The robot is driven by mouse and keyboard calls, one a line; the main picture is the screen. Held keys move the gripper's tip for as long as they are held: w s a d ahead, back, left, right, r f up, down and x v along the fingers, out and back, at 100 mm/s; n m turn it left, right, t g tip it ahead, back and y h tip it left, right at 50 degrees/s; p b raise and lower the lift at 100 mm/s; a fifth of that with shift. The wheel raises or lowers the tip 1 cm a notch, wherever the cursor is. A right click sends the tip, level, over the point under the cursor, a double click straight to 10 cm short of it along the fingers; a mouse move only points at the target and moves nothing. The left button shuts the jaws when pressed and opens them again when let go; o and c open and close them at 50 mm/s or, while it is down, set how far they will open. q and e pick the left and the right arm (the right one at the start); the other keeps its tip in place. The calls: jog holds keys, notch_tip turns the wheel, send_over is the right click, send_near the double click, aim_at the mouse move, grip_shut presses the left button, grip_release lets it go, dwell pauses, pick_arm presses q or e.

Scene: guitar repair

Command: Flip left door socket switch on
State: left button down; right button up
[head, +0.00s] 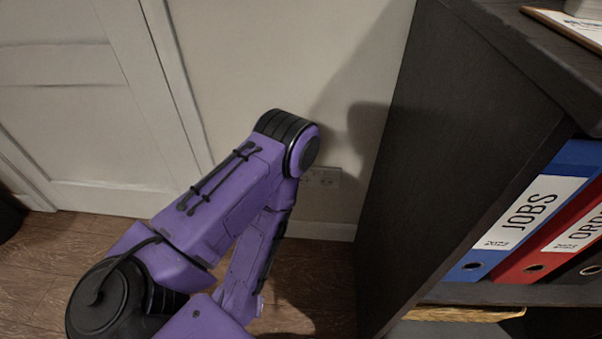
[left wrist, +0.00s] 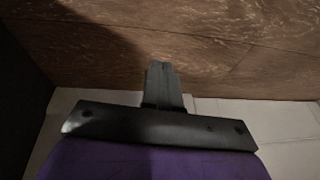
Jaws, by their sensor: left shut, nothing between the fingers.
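A white double wall socket (head: 322,177) sits low on the wall, between the white door and the dark shelf unit. My purple left arm covers part of its left side. Its switch positions are too small to read. In the head view my left arm bends in front of the wall and its gripper is hidden. In the left wrist view my left gripper (left wrist: 163,72) is shut and empty, with wooden floor behind its fingertips. The socket does not show in that view. My right gripper is in neither view.
A white panelled door (head: 85,130) stands at the left. A dark shelf unit (head: 460,130) with blue, red and black binders fills the right, close to the socket. A pale skirting board (head: 325,230) runs below the socket, above the wooden floor (head: 45,245).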

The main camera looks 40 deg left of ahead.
pick_arm(q)
jog(key=w+d+r+n+t+p, duration=0.2)
jog(key=w+r+t, duration=0.1)
jog(key=w, duration=0.3)
jog(key=w+d+r+n+t+p, duration=0.2)
jog(key=w+d+r+t, duration=0.1)
jog(key=w, duration=0.3)
jog(key=w+r+n+t+y+p, duration=0.2)
jog(key=w+r+n+t+y, duration=0.3)
jog(key=r+n, duration=0.8)
jog(key=w+n+y, duration=0.1)
jog(key=w, duration=0.1)
jog(key=shift+w+t, duration=0.3)
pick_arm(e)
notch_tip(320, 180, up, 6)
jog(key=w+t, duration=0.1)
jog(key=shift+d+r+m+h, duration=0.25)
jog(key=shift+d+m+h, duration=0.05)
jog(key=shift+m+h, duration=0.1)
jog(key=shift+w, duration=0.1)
